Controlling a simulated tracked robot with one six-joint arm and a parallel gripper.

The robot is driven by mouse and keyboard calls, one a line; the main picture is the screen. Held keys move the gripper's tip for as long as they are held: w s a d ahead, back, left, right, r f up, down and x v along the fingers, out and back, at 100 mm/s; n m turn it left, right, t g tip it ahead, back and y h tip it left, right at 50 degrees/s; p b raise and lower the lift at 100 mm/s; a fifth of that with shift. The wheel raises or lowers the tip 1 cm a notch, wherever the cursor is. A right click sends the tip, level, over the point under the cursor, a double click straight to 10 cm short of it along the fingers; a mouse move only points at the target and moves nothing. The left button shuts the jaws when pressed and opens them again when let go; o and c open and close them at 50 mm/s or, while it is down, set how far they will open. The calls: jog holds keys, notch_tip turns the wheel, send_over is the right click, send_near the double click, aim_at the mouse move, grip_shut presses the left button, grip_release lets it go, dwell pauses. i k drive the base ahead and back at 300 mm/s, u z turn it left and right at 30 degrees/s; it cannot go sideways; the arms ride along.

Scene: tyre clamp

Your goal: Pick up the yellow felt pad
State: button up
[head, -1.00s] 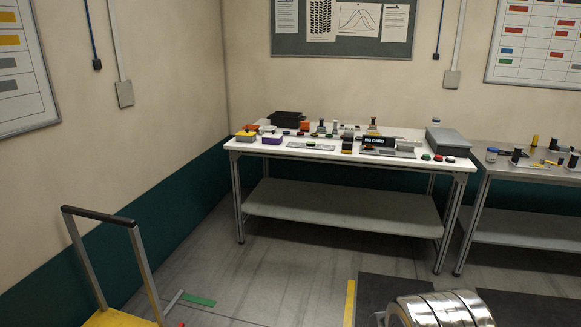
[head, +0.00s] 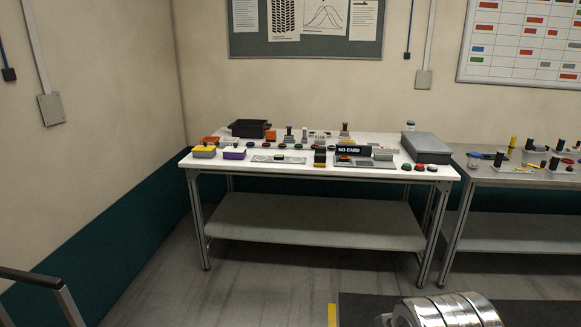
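On the left front of the white table (head: 215,165) stands a small grey box with a yellow top (head: 204,149). I cannot tell whether this yellow top is a felt pad; it is too small in the head view. Other small yellow bits show on the grey table (head: 490,172) at the right, among them an upright yellow piece (head: 513,142). My gripper is not in view. Only a silver rounded part of my own arm shows at the bottom right.
A purple box (head: 234,153), a black tray (head: 250,129), a "NO CARD" sign (head: 350,150), a grey case (head: 427,147) and several small items crowd the white table. Its lower shelf (head: 315,222) looks empty. A trolley handle (head: 35,279) is at lower left.

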aim_at(320, 159)
jog(key=z, duration=0.2)
jog(key=i, duration=1)
jog(key=z, duration=0.15)
